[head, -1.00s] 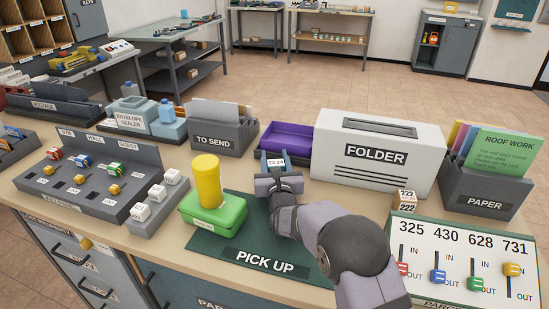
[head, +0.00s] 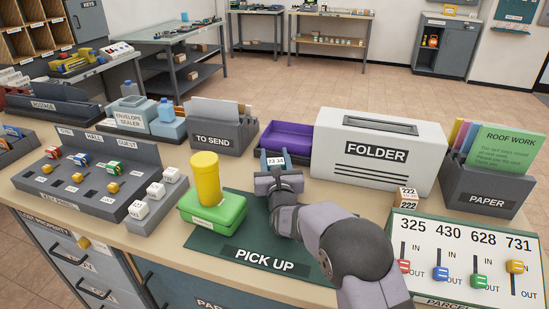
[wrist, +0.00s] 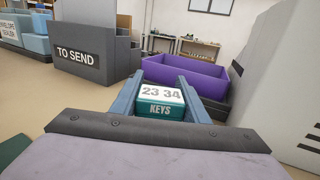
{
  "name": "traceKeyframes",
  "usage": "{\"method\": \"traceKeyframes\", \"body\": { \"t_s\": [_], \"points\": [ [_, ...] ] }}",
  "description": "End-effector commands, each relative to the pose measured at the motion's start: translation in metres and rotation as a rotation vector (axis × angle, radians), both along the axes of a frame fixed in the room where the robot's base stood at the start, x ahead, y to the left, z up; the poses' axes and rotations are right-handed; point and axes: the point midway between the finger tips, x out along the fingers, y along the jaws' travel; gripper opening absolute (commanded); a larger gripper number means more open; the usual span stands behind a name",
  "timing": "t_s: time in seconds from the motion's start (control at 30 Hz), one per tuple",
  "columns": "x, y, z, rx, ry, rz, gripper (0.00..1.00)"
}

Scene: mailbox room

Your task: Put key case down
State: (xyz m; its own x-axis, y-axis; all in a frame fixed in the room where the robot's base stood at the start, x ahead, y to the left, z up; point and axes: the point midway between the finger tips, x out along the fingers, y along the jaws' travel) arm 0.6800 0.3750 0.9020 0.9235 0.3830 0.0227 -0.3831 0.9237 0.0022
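The key case is a small teal box with a white top label reading "23 34" and the word KEYS on its near side, in the wrist view (wrist: 161,98). In the head view its label (head: 275,161) shows just in front of the purple tray. My gripper (wrist: 161,92) has one blue finger along each side of the case, and both look in contact with it. In the head view my gripper (head: 275,160) reaches away over the counter, behind the green PICK UP mat (head: 205,240). The underside of the case is hidden, so I cannot tell whether it touches the counter.
The purple tray (head: 287,137) lies just beyond the case. The white FOLDER box (head: 375,155) stands close on the right, the TO SEND holder (head: 215,137) on the left. A green box (head: 212,210) with a yellow cylinder (head: 206,180) stands on the mat.

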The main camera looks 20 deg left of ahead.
Motion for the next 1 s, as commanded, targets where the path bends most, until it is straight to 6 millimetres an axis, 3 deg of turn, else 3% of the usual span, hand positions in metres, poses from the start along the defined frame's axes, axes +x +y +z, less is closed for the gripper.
{"method": "traceKeyframes", "body": {
  "t_s": [0.03, 0.07, 0.47, 0.73, 1.0],
  "points": [
    [-0.002, -0.001, -0.020, -0.016, 0.033, 0.000, 0.52],
    [-0.002, -0.001, -0.020, -0.016, 0.033, 0.000, 0.59],
    [-0.002, -0.001, -0.018, -0.015, 0.034, 0.000, 0.59],
    [-0.002, -0.001, -0.002, -0.015, 0.034, 0.000, 0.59],
    [-0.038, -0.015, -0.005, -0.015, 0.027, 0.003, 0.59]
  ]
}}
